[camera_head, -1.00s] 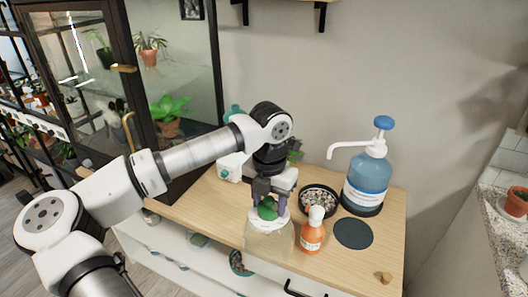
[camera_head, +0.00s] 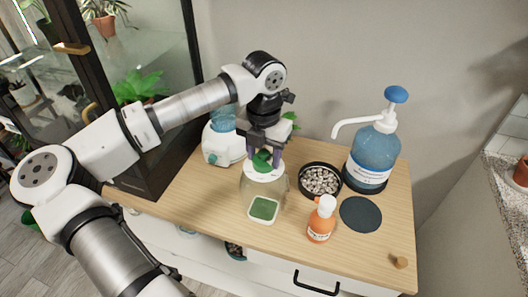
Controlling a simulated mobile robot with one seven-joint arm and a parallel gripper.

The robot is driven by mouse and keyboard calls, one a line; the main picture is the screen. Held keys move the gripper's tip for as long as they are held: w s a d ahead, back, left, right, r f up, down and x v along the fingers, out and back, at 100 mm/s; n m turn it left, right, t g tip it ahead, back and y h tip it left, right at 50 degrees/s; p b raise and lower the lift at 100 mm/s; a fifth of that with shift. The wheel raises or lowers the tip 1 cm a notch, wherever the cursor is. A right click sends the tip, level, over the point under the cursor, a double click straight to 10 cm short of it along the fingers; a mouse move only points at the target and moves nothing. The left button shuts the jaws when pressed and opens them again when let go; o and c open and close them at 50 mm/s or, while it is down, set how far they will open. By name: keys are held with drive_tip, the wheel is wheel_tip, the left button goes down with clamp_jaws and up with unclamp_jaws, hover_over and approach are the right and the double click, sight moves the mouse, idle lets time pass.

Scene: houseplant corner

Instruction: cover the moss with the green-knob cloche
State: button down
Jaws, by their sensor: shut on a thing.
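The clear cloche (camera_head: 279,187) has a white top and a green knob (camera_head: 262,160). My gripper (camera_head: 265,149) is above it, pointing down and shut on the knob. The moss (camera_head: 263,208) is a green patch in a small white square tray (camera_head: 250,217) near the front of the wooden top. The moss shows at the lower part of the cloche, seemingly through its glass. The glass rim is faint, so I cannot tell whether the cloche rests on the top or hangs just above it.
A white-based bottle (camera_head: 222,146) stands behind left. The wooden top's front right is mostly clear.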

drive_tip(key=shift+w+f, duration=0.3)
drive_tip(key=shift+f, duration=0.25)
drive_tip(key=shift+f+b, duration=0.8)
drive_tip(key=shift+f, duration=0.9)
drive_tip(key=shift+f+b, duration=2)
drive_tip(key=shift+b, duration=1.05)
drive_tip(key=c, duration=0.6)
unclamp_jaws()
